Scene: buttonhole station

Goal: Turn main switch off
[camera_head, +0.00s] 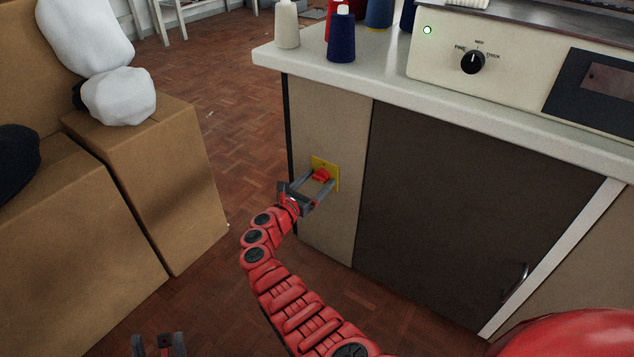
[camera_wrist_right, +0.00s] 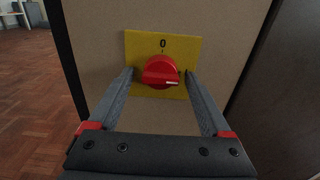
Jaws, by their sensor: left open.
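The main switch is a red rotary knob (camera_head: 321,174) on a yellow plate (camera_head: 325,164) on the beige cabinet side. In the right wrist view the knob (camera_wrist_right: 160,72) has a white mark at its right, pointing sideways. A "0" stands above it on the yellow plate (camera_wrist_right: 190,45). My right gripper (camera_head: 319,178) is open, with one finger on each side of the knob. In the wrist view small gaps show between its fingertips (camera_wrist_right: 158,74) and the knob. My left gripper (camera_head: 159,340) is open and empty at the bottom left, over the floor.
The machine (camera_head: 510,45) on the white counter (camera_head: 390,100) has a lit green lamp (camera_head: 428,30) and a black dial (camera_head: 473,62). Thread spools (camera_head: 341,38) stand on the counter's left end. Cardboard boxes (camera_head: 165,180) stand at the left. Floor between boxes and cabinet is clear.

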